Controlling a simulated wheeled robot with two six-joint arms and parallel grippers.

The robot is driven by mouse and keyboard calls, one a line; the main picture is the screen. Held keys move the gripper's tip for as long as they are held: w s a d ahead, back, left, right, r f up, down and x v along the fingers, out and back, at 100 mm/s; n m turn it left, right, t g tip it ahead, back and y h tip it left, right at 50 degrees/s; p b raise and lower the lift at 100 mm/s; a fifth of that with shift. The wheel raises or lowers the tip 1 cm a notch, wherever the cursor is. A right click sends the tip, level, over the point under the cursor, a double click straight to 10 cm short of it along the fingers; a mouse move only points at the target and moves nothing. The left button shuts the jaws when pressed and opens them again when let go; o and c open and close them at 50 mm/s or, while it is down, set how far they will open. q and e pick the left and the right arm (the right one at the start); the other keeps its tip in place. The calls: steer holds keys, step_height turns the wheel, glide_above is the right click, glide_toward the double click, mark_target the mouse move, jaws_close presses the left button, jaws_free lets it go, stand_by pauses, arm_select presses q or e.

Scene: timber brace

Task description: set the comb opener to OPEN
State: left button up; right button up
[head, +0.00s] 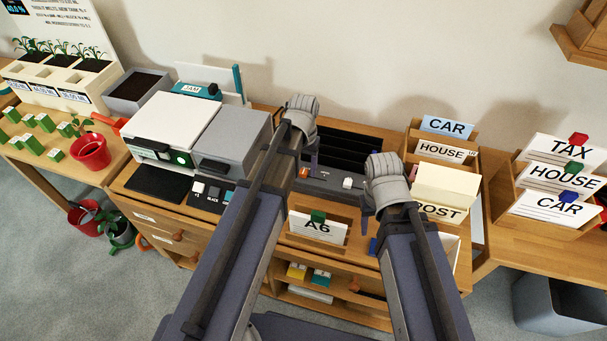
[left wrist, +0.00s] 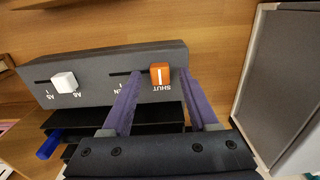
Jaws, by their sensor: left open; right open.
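The comb opener is a dark grey housing (left wrist: 100,80) with an orange slider knob (left wrist: 160,73) in a slot. In the left wrist view the printing is upside down; the knob stands at the end marked SHUT, and the other label is partly hidden by a finger. My left gripper (left wrist: 161,79) is open, its purple fingers either side of the orange knob, with gaps showing. The orange knob also shows in the head view (head: 304,172), close to my left wrist. My right gripper (head: 366,208) hangs by the opener's right end, mostly hidden by its wrist; it is open.
A white slider knob (left wrist: 64,83) marked A5 and A6 sits on the same housing. Black slots (head: 350,150) lie behind it. A grey machine (head: 235,140) stands close on the left. Card holders marked CAR and HOUSE (head: 445,150) stand right, an A6 card (head: 318,228) in front.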

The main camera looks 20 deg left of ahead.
arm_select(q)
steer(key=shift+f, duration=0.2)
jaws_close()
stand_by(0.4)
stand_by(0.9)
